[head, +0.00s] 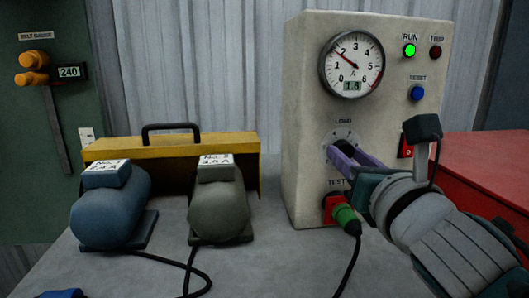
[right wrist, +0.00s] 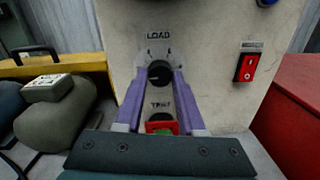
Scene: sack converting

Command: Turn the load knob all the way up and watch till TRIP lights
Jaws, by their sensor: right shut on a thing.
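The beige test box (head: 300,120) stands on the bench with its LOAD knob (right wrist: 158,73), a black round knob on a dial plate. My right gripper (head: 340,150) is shut on the knob, its purple fingers on either side of it; the knob is mostly hidden in the head view. The round gauge (head: 352,62) has its needle between 1 and 2, and its display reads 1.6. The RUN lamp (head: 410,50) glows green. The TRIP lamp (head: 435,52) is dark red and unlit.
A green plug (head: 346,217) with a black cable sits in the TEST socket below the knob. A blue button (head: 417,93) and a red switch (right wrist: 245,68) are at the right. A blue motor (head: 110,210) and a grey-green motor (head: 218,212) stand left.

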